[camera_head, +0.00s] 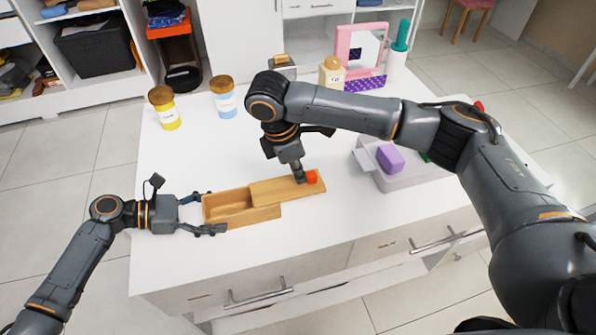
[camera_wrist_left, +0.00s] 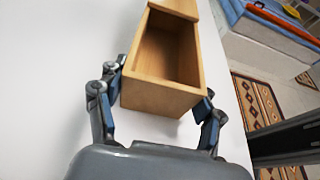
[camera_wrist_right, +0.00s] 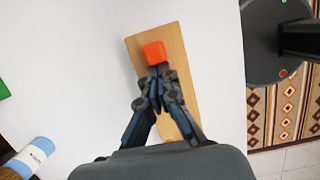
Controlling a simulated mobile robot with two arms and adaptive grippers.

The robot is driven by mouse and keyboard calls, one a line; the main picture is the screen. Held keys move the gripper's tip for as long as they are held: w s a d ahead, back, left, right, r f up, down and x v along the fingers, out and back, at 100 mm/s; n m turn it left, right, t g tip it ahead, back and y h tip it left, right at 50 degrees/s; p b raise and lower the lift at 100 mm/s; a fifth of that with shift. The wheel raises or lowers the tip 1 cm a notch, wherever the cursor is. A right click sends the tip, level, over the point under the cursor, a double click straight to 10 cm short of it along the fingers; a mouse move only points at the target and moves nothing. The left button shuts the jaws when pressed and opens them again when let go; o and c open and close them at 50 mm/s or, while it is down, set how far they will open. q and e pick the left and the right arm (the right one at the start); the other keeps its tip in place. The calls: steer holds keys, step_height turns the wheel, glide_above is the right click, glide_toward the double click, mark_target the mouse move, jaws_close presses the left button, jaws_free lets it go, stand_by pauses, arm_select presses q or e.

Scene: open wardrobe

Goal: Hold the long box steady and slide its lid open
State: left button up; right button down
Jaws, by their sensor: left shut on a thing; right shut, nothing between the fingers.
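The long wooden box (camera_head: 240,216) lies on the white table. Its left part is uncovered and looks empty inside. Its wooden lid (camera_head: 275,189) is slid to the right and sticks out past the box's right end. An orange knob (camera_head: 312,177) stands on the lid near its right end. My left gripper (camera_head: 211,211) is shut on the box's left end, with one finger on each side, as the left wrist view (camera_wrist_left: 160,105) shows. My right gripper (camera_wrist_right: 158,75) is shut and empty, its fingertips against or right beside the knob above the lid.
A yellow jar (camera_head: 165,108) and a blue jar (camera_head: 223,98) stand at the back left. A cream bottle (camera_head: 331,74) and a pink-framed mirror (camera_head: 360,48) are at the back. A grey tray (camera_head: 400,179) with a purple block (camera_head: 390,157) is at the right.

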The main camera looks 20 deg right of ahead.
mark_target(285, 187)
arm_select(q)
steer(key=shift+a, duration=0.15)
arm_select(e)
steer(key=a, duration=0.4)
steer(key=shift+a+r, duration=0.15)
steer(key=shift+r, duration=0.05)
arm_select(q)
steer(key=shift+f, duration=0.1)
arm_select(e)
steer(key=v, duration=0.9)
steer(key=shift+r, duration=0.35)
arm_select(q)
steer(key=o, duration=1.1)
steer(key=shift+o, duration=0.6)
steer(key=shift+r+p+v, duration=0.15)
steer(key=shift+p+v, duration=0.2)
steer(key=shift+v, duration=0.35)
steer(key=shift+r+p+v, duration=0.15)
steer(key=shift+p+v, duration=0.2)
steer(key=shift+v, duration=0.4)
steer(key=shift+r+p+v, duration=0.15)
steer(key=shift+p+v, duration=0.35)
steer(key=shift+v, duration=0.8)
steer(key=shift+r+p+v, duration=0.1)
steer(key=shift+p+v, duration=0.35)
steer(key=shift+v, duration=0.85)
arm_select(e)
steer(key=v, duration=0.3)
steer(key=shift+d+r, duration=0.15)
steer(key=shift+d, duration=0.25)
